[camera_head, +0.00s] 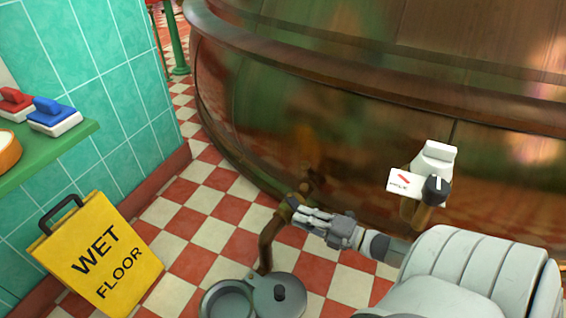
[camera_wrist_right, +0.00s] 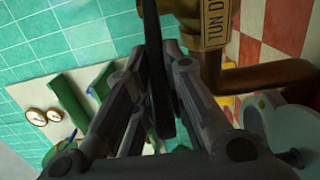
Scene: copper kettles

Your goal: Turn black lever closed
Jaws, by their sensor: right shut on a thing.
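The black lever (camera_wrist_right: 156,75) shows as a dark upright bar between the fingers of my right gripper (camera_wrist_right: 160,62) in the right wrist view. The fingers are closed on it from both sides. Beside it is the brass valve body (camera_wrist_right: 212,22), with a plate reading "TUN D…", the rest cut off. In the head view my right gripper (camera_head: 300,213) is at the top of the brass outlet pipe (camera_head: 268,240), by the copper kettle (camera_head: 290,120). The lever is too small and covered to make out clearly there. My left gripper is not in view.
A grey container with a lid (camera_head: 278,297) stands on the checkered floor below the pipe. A yellow "WET FLOOR" sign (camera_head: 100,262) stands at the left. A green shelf (camera_head: 45,158) holds red and blue brushes. A second tap with a black knob (camera_head: 436,190) is at the right.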

